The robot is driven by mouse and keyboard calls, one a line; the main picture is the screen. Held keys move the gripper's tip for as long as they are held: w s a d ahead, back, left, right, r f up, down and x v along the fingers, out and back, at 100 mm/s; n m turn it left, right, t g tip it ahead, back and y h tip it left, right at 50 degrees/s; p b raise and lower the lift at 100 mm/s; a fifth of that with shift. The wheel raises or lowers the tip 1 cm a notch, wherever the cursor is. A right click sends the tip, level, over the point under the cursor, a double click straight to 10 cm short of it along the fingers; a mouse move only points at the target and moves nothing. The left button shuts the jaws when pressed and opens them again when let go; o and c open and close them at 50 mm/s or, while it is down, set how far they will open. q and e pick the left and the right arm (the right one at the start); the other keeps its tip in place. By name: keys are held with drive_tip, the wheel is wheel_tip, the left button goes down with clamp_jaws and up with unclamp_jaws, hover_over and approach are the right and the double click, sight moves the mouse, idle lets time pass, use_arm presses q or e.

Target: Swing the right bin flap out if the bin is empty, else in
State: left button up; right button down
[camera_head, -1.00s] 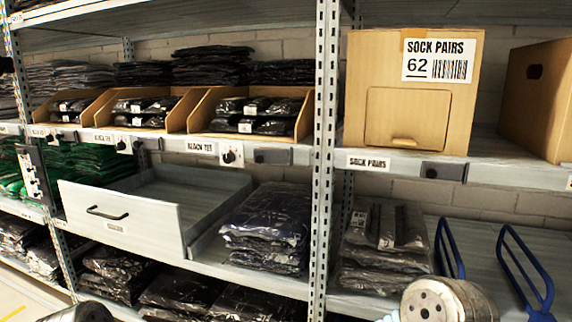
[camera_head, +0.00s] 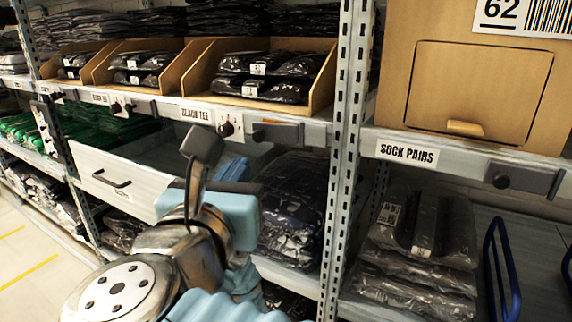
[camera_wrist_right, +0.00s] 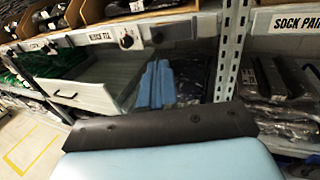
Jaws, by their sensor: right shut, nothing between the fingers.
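Three open-fronted wooden bins stand on the upper shelf. The right bin (camera_head: 318,92) holds black bagged garments with white tags. Below it, on the shelf edge, is a dark flap-like plate (camera_head: 280,131) with a small orange patch at its left end, beside a white plate with a dark knob (camera_head: 229,125). A similar dark plate (camera_head: 525,178) sits below the cardboard box. My right gripper (camera_head: 204,147) is shut and empty, in front of the shelf below and left of the right bin. Its dark end (camera_wrist_right: 160,128) spans the wrist view. My left gripper is not visible.
A pale drawer (camera_head: 128,184) stands pulled out left of my right gripper. A metal post (camera_head: 345,160) rises right of the right bin. A cardboard box (camera_head: 400,60), bagged stacks (camera_head: 420,245) and blue handles (camera_head: 510,270) are farther right.

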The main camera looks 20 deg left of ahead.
sight(253, 137)
drive_tip(key=p+x, duration=0.2)
drive_tip(key=x, duration=0.8)
drive_tip(key=shift+w+a, duration=0.1)
drive_tip(key=shift+w+a+f+m+h, duration=0.1)
drive_tip(key=shift+w+a+m+h, duration=0.3)
drive_tip(key=shift+h, duration=0.4)
drive_tip(key=shift+w+a+m+h, duration=0.1)
drive_tip(key=shift+a+m+h, duration=0.2)
drive_tip(key=shift+m+h, duration=0.25)
drive_tip(key=shift+w+a+f+m+t+h, duration=0.1)
drive_tip(key=shift+w+a+m+t+h, duration=0.15)
drive_tip(key=shift+h, duration=0.3)
drive_tip(key=shift+w+b, duration=0.25)
drive_tip(key=shift+b, duration=0.25)
